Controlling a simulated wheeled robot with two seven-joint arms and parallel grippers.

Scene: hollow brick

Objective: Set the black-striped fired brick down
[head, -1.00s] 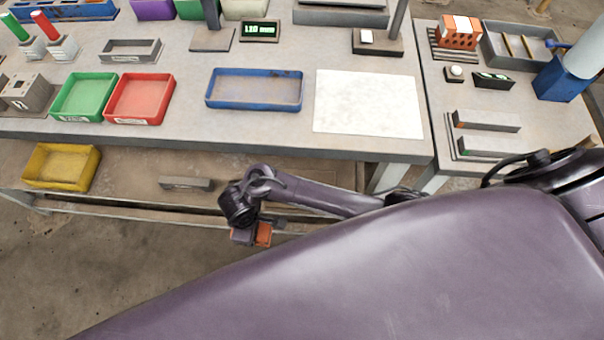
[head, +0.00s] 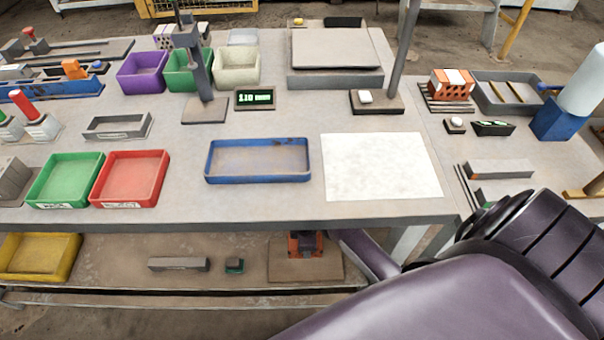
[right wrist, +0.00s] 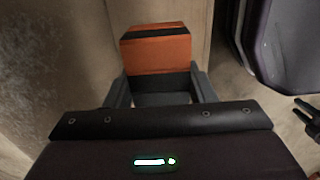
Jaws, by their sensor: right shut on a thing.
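The black-striped fired brick (right wrist: 157,62) is orange with a dark band across it. In the right wrist view it sits between the two fingers of my right gripper (right wrist: 160,88), which is shut on it. In the head view the brick's orange (head: 294,250) shows at the lower shelf, just under the table's front edge, with my right gripper (head: 306,240) at it. Both are partly hidden there by the tabletop. They are over a brown board (head: 330,268); I cannot tell whether the brick touches it. My left gripper is not in view.
The table's front edge (head: 230,225) overhangs the lower shelf. On that shelf are a grey bar (head: 179,264), a small dark green item (head: 234,265) and a yellow bin (head: 38,256). Above are a blue tray (head: 258,177) and a white sheet (head: 380,185).

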